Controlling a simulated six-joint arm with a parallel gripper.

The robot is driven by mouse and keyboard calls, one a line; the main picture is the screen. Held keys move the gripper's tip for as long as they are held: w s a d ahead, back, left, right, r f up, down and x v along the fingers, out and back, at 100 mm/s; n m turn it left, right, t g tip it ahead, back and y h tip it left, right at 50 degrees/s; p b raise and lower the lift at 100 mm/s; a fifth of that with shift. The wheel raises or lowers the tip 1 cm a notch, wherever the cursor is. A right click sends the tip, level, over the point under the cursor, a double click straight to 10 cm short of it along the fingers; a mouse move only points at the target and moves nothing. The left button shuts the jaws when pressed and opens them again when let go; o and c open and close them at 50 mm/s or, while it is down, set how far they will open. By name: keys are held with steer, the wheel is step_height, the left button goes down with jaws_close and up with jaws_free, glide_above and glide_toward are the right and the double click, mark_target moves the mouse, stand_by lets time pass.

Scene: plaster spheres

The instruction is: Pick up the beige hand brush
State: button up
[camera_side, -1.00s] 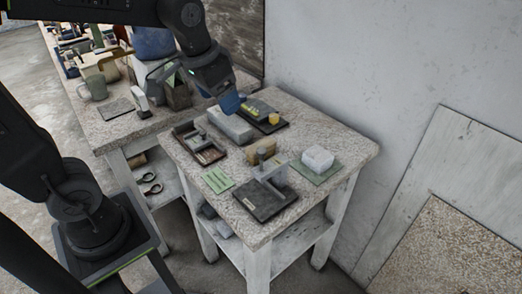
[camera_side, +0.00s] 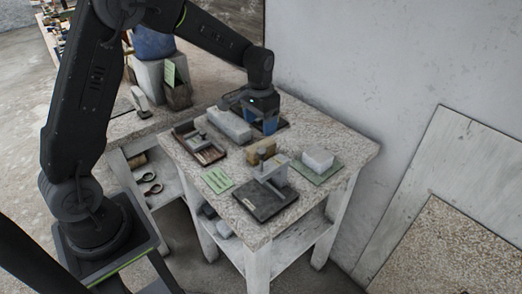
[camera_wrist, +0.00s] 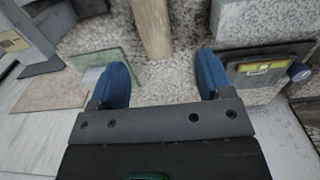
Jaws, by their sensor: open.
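The beige hand brush (camera_side: 261,151) lies on the speckled table (camera_side: 222,192), between a long grey block and a grey stand. In the wrist view the brush (camera_wrist: 153,25) shows as a tan bar at the top, cut off by the frame edge. My gripper (camera_side: 262,124) is at the back of the table, beyond the brush in the side view. Its blue fingers are spread apart, with only speckled surface between them in the wrist view (camera_wrist: 162,72). The brush lies ahead of the fingertips, not between them.
A long grey block (camera_side: 228,125) lies left of my gripper. A grey stand on a dark plate (camera_side: 265,203) is in front of the brush. A white block (camera_side: 318,159) sits on a green mat at right. A tray (camera_side: 200,146) of tools is at left.

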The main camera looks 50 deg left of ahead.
mark_target(261, 144)
steer(key=f, duration=0.8)
steer(key=shift+s+d+f, duration=0.1)
steer(key=shift+d+f, duration=0.05)
steer(key=shift+d, duration=0.2)
steer(key=shift+c, duration=0.3)
steer(key=c, duration=1)
step_height(261, 144, up, 4)
steer(key=shift+r, duration=0.25)
steer(key=s+a+r, duration=0.2)
steer(key=a, duration=0.1)
steer(key=s+a+r, duration=0.2)
steer(key=a, duration=0.1)
steer(key=s+a+r, duration=0.2)
steer(key=a, duration=0.2)
steer(key=shift+s+r, duration=0.15)
steer(key=shift+r, duration=0.15)
